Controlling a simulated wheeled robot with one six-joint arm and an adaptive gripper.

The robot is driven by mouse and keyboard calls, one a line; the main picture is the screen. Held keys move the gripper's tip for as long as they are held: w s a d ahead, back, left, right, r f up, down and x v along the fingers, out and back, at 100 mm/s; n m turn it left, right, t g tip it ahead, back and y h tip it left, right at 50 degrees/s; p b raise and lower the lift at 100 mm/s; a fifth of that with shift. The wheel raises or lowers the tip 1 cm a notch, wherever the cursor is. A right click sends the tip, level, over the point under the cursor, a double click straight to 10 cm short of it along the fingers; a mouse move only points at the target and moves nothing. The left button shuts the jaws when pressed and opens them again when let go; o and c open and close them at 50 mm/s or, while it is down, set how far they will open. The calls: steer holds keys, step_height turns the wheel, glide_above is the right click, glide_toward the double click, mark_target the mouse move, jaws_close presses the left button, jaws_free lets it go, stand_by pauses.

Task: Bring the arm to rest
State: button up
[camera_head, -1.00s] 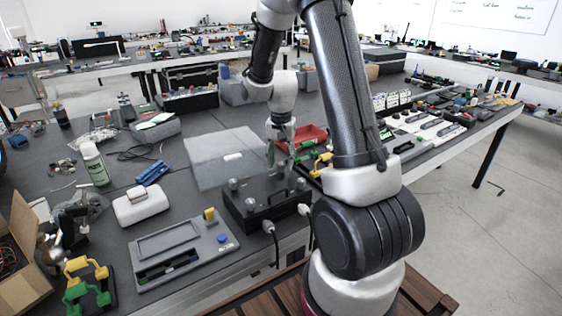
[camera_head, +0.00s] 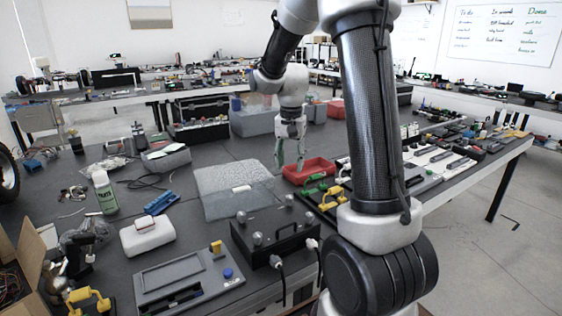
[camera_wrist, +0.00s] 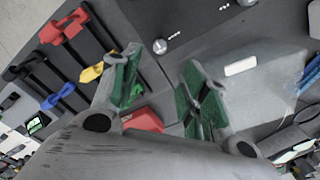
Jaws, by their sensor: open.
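My gripper (camera_head: 290,158) is open and empty, its green-padded fingers pointing down above the workbench (camera_head: 255,157). In the head view it hangs between the translucent mat (camera_head: 222,178) and the red tray (camera_head: 309,171). In the wrist view my gripper (camera_wrist: 157,98) shows two separate fingers with nothing between the pads. A bit of the red tray (camera_wrist: 143,119) shows behind the fingers there. My arm rises from the lower right and bends over the bench.
A black box with knobs (camera_head: 275,232) stands at the bench's front edge. A grey panel device (camera_head: 187,280), a white case (camera_head: 146,236) and a green-labelled bottle (camera_head: 104,192) are to the left. Grey bins (camera_head: 252,122) stand behind my gripper. Handled tools (camera_wrist: 75,35) lie beside it.

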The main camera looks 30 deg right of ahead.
steer(key=s+a+r+n+t, duration=0.2)
steer(key=s+r+n, duration=0.2)
steer(key=s, duration=0.8)
steer(key=s+a+r+n+t, duration=0.2)
steer(key=s+r+n, duration=0.3)
steer(key=s, duration=0.6)
steer(key=shift+s+a+r, duration=0.4)
steer(key=shift+a+r, duration=0.2)
steer(key=shift+r, duration=0.25)
